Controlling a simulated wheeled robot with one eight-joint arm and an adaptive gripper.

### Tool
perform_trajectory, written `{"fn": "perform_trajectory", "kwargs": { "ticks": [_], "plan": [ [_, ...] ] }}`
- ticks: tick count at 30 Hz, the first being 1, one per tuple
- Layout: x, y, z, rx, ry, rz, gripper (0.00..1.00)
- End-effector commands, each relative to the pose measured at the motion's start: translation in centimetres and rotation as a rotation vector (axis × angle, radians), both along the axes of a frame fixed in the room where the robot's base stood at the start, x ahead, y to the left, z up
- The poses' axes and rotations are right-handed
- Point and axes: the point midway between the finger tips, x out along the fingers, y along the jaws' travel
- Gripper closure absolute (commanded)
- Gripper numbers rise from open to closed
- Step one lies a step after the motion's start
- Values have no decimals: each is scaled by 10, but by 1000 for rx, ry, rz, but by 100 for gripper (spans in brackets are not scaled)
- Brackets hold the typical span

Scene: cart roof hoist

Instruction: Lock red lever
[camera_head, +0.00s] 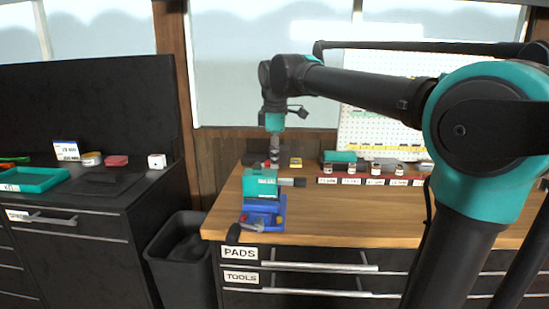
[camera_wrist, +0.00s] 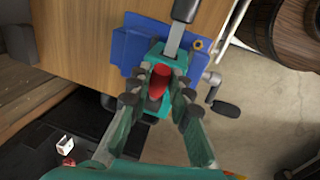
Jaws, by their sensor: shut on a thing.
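The red lever (camera_wrist: 160,80) stands up from a teal and blue device in the wrist view, between the fingers of my gripper (camera_wrist: 160,88). My gripper is shut on the red lever. The device has a blue base (camera_wrist: 130,46) on the bench edge. In the head view my gripper (camera_head: 274,161) reaches down just behind the device's teal body (camera_head: 260,184), which sits over the blue base (camera_head: 263,208).
A dark handle on a metal bar (camera_wrist: 180,22) and a crank with a black grip (camera_wrist: 226,109) project from the device. Labelled jars (camera_head: 375,169) stand on the wooden bench (camera_head: 400,222). A black bin (camera_head: 182,255) stands between the bench and the dark cabinet (camera_head: 95,230).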

Motion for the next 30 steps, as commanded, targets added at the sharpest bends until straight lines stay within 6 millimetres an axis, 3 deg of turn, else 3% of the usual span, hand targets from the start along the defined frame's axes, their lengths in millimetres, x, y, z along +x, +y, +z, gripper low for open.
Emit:
{"fn": "perform_trajectory", "kwargs": {
  "ticks": [9, 18, 19, 24, 30],
  "plan": [
    [0, -7, -10, 164, -5, -3, 100],
    [0, -5, -10, 175, -6, 0, 100],
    [0, -5, -10, 175, -6, 0, 79],
    [0, -5, -10, 174, -6, 0, 59],
    [0, -5, -10, 174, -6, 0, 59]
  ]
}}
